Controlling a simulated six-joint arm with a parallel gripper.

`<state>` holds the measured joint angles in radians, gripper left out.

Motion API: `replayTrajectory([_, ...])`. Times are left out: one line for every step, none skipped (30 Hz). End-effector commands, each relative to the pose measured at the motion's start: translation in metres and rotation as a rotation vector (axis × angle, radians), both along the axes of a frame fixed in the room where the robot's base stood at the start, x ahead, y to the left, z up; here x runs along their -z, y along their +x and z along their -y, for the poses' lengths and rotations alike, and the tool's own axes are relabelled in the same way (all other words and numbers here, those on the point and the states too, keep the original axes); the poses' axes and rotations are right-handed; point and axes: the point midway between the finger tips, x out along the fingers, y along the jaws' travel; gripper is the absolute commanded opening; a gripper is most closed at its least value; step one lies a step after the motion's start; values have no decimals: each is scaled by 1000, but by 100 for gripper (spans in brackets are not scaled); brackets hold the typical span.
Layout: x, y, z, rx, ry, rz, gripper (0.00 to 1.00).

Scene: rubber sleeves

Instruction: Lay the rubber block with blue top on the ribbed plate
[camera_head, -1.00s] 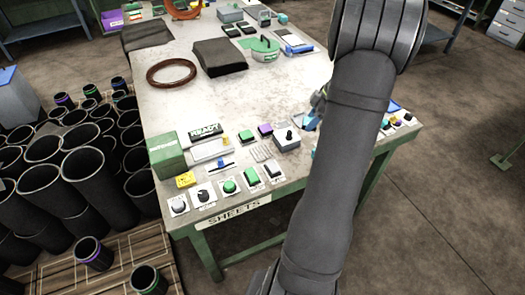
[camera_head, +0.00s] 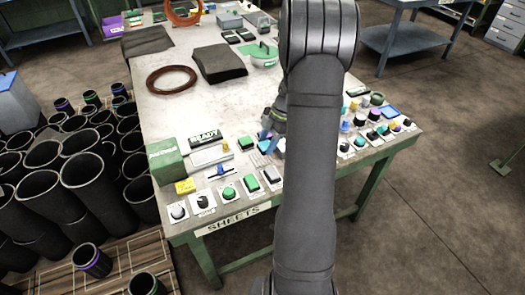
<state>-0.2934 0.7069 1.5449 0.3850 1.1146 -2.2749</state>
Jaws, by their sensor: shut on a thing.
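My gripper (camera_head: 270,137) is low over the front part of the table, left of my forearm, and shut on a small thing. Blue shows at its tips, which fits the rubber block with blue top, but the held thing is too small and too covered to make out its shape. The ribbed plate (camera_head: 261,160) seems to be the small pale lined piece on the table just below and left of the gripper tips. I cannot tell the height of the gripper above the table.
A green block (camera_head: 245,143) lies left of the gripper. Green and dark pieces on white cards line the front edge, with more small parts (camera_head: 375,130) right of my arm. A green box (camera_head: 165,160) stands at the left. A brown ring (camera_head: 172,79) and dark sheets (camera_head: 219,62) lie farther back.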

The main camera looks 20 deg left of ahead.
Motion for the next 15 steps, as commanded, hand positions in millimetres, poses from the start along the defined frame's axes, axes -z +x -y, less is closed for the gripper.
replayTrajectory([4, 1, -7, -2, 1, -1, 20])
replayTrajectory([6, 1, -10, -1, 0, -1, 20])
replayTrajectory([8, 1, -13, 1, 0, -1, 20])
replayTrajectory([9, 2, -15, 1, 0, 0, 20])
replayTrajectory([10, 2, -16, 1, 0, 0, 20])
replayTrajectory([11, 2, -17, 1, 0, 0, 20])
replayTrajectory([13, 2, -18, 2, 0, 0, 20])
replayTrajectory([16, 2, -18, 2, -1, -1, 20])
replayTrajectory([20, 2, -17, 2, -1, -2, 20])
replayTrajectory([24, 1, -17, 2, -1, -4, 20])
replayTrajectory([29, 1, -17, 2, -1, -3, 20])
replayTrajectory([35, 1, -17, 1, -1, -3, 20])
replayTrajectory([40, 1, -17, 2, -1, -3, 20])
replayTrajectory([44, 1, -17, 2, -1, -3, 20])
replayTrajectory([48, 2, -17, 2, -1, -1, 20])
